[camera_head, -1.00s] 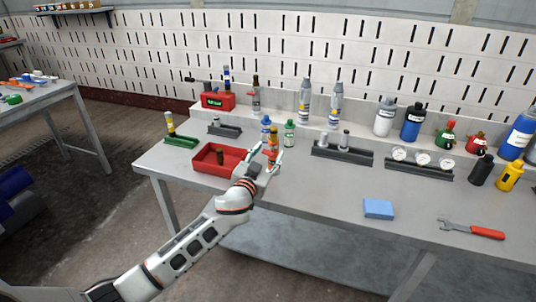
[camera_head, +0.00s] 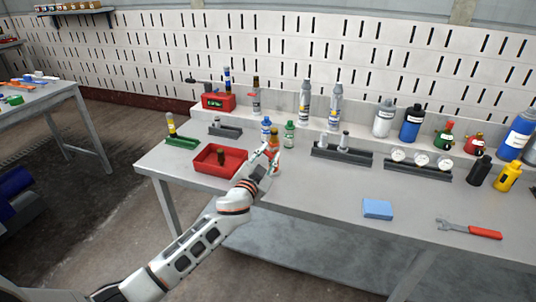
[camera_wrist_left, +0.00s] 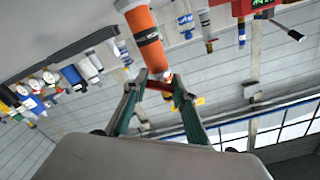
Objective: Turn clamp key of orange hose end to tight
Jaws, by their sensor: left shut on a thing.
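My right gripper is not in view.
A red tray (camera_head: 207,168) with a dark piece lies left of the gripper. Blue (camera_head: 266,125) and green (camera_head: 289,133) bottles stand close behind the cylinder. A blue block (camera_head: 377,208) and a red-handled wrench (camera_head: 470,228) lie to the right. The front middle of the bench is clear.

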